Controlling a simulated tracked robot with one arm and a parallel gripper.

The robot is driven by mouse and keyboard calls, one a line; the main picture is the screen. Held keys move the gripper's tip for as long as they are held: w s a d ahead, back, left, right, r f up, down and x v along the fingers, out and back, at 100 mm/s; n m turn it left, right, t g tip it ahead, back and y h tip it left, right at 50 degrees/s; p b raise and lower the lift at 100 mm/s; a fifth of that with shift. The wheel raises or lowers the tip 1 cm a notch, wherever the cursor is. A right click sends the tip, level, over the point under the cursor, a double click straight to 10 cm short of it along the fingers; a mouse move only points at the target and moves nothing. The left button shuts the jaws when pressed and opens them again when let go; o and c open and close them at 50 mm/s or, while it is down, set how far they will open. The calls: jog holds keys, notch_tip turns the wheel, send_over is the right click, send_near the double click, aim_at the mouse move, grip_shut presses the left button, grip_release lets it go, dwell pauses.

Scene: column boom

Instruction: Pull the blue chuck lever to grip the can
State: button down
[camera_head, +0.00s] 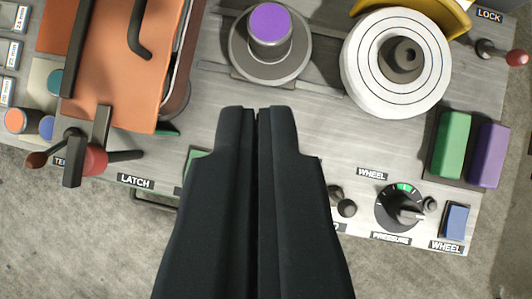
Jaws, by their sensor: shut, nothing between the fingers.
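My gripper (257,112) is shut and empty, with its fingers side by side in the middle of the view, over the metal panel. A short cylinder with a purple top (270,24) stands on a round grey base (252,66) beyond the fingertips; I cannot tell whether it is the can. No blue chuck lever can be made out. The fingers hide part of the panel's near edge.
An orange cover (122,60) with a dark handle and a red-knobbed latch (95,160) is at left. A white wheel (372,65) stands upper right. A red-ended LOCK lever (516,57), green block (451,143), purple block (488,155), pressure dial (398,208) and blue button (456,220) are at right.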

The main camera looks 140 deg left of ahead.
jog(key=w+f+g+p, duration=0.2)
jog(key=f+g+p, duration=0.1)
jog(key=f, duration=0.4)
jog(key=w+f+g+p, duration=0.2)
jog(key=f+g+p, duration=0.1)
jog(key=f, duration=0.5)
jog(key=shift+w+d+f+g, duration=0.2)
jog(key=shift+w+f+g, duration=0.1)
jog(key=shift+g, duration=0.1)
jog(key=f, duration=0.3)
jog(key=f+p, duration=0.1)
jog(key=f, duration=0.5)
jog(key=shift+w+a+f+p, duration=0.1)
jog(key=shift+a+f+p, duration=0.15)
jog(key=shift+f+p, duration=0.15)
jog(key=shift+s+a+r, duration=0.1)
jog(key=shift+s+r, duration=0.15)
jog(key=shift+s, duration=0.35)
jog(key=shift+s+r, duration=0.25)
jog(key=shift+s, duration=0.35)
jog(key=shift+s+p, duration=0.35)
jog(key=shift+s, duration=0.2)
